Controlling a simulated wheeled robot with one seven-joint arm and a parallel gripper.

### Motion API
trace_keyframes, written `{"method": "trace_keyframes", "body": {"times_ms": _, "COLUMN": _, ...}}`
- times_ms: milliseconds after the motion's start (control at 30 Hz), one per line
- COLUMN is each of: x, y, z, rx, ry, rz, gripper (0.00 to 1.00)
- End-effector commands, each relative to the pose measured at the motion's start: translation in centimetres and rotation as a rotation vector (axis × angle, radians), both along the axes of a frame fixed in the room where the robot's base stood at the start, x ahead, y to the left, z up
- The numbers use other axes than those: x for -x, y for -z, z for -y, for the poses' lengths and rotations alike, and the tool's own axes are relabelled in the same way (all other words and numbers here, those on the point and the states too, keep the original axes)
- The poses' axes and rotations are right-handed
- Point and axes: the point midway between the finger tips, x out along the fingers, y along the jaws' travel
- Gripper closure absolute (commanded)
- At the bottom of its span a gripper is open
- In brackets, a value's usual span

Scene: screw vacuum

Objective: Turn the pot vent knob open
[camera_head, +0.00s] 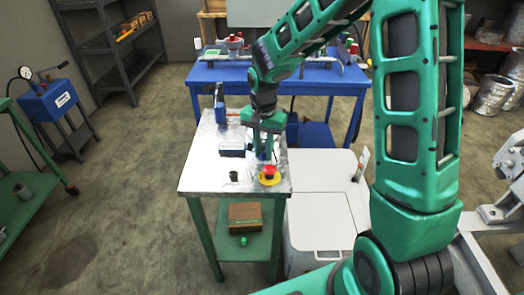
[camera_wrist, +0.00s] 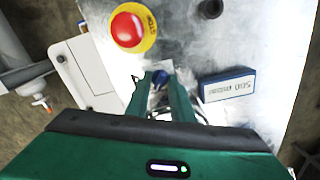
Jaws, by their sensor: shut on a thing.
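The small blue knob (camera_wrist: 160,77) shows between my fingertips in the wrist view. The pot under it is hidden by my fingers. My gripper (camera_head: 262,152) points down over the right side of a metal-topped table, and its green fingers (camera_wrist: 160,84) are shut on the knob. Which way the knob is turned cannot be told.
A red emergency stop button on a yellow ring (camera_head: 269,174) stands close by, in front of my gripper. A blue box with a display (camera_head: 232,149) and a black cylinder (camera_head: 233,176) are to the left. A white cabinet (camera_head: 318,220) stands right of the table (camera_head: 205,170).

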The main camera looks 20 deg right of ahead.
Motion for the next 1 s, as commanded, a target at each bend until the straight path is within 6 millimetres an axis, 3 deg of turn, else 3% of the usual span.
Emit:
{"method": "trace_keyframes", "body": {"times_ms": 300, "x": -0.1, "y": -0.1, "z": -0.2, "rx": -0.002, "ry": -0.002, "rz": 0.005, "gripper": 1.00}}
{"method": "trace_keyframes", "body": {"times_ms": 333, "x": -0.1, "y": -0.1, "z": -0.2, "rx": -0.002, "ry": -0.002, "rz": 0.005, "gripper": 0.77}}
{"method": "trace_keyframes", "body": {"times_ms": 400, "x": -0.1, "y": -0.1, "z": -0.2, "rx": -0.002, "ry": -0.002, "rz": 0.004, "gripper": 0.60}}
{"method": "trace_keyframes", "body": {"times_ms": 767, "x": -0.1, "y": -0.3, "z": -0.1, "rx": -0.001, "ry": -0.001, "rz": 0.002, "gripper": 0.60}}
{"method": "trace_keyframes", "body": {"times_ms": 1000, "x": -0.2, "y": -3.7, "z": 0.0, "rx": 0.000, "ry": 0.000, "rz": 0.007, "gripper": 0.60}}
